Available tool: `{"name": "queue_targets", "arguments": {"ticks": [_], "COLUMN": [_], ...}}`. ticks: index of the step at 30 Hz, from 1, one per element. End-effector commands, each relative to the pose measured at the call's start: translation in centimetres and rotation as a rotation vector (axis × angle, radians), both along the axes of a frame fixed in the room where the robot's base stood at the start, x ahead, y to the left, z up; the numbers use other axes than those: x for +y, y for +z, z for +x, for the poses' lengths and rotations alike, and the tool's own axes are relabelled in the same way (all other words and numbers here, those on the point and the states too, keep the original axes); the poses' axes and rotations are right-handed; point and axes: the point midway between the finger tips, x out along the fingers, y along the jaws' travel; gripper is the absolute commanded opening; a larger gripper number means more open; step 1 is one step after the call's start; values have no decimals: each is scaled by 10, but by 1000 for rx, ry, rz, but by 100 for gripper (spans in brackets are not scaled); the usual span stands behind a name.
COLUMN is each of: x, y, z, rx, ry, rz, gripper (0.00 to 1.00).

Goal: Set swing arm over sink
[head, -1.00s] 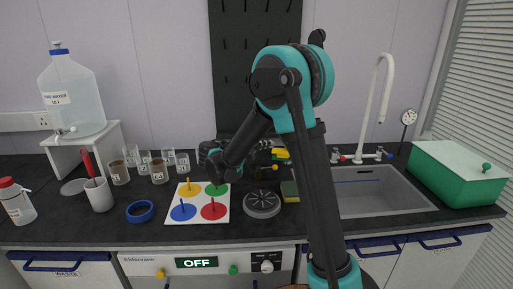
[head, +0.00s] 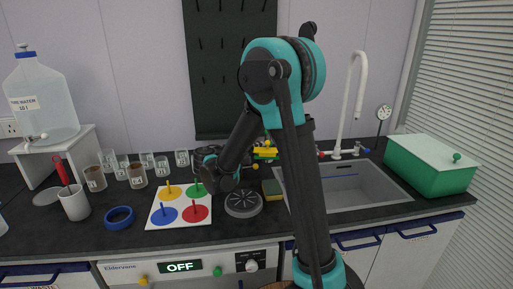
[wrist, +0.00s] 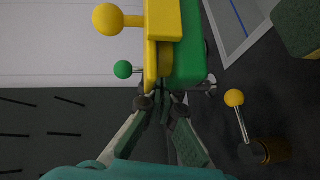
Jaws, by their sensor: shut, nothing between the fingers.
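A yellow bar with a ball knob on a green block (wrist: 190,60) fills the upper middle of the wrist view; it looks like the swing arm. In the head view this yellow and green piece (head: 265,154) shows behind my arm, left of the sink. The sink (head: 390,196) is a grey basin at the right, with a tall white tap (head: 352,95) behind it. In the wrist view my gripper (wrist: 163,102) is shut and empty. Its fingertips are close below the yellow and green piece; I cannot tell if they touch. In the head view the fingers are hidden.
A white board with coloured pegs (head: 181,212) and a round grey plate (head: 243,204) are left of my arm. A yellow ball lever (wrist: 234,98) stands near the gripper. A green box (head: 430,168) is right of the sink. Several glass beakers (head: 137,175) stand left.

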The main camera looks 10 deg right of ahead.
Motion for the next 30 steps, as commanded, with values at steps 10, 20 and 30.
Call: {"name": "queue_targets", "arguments": {"ticks": [10, 20, 30], "x": [-40, -77, -95], "y": [0, 0, 0], "z": [-13, -14, -12], "rx": [0, 0, 1], "ry": [209, 205, 205], "rz": [0, 0, -1], "gripper": [0, 0, 0]}}
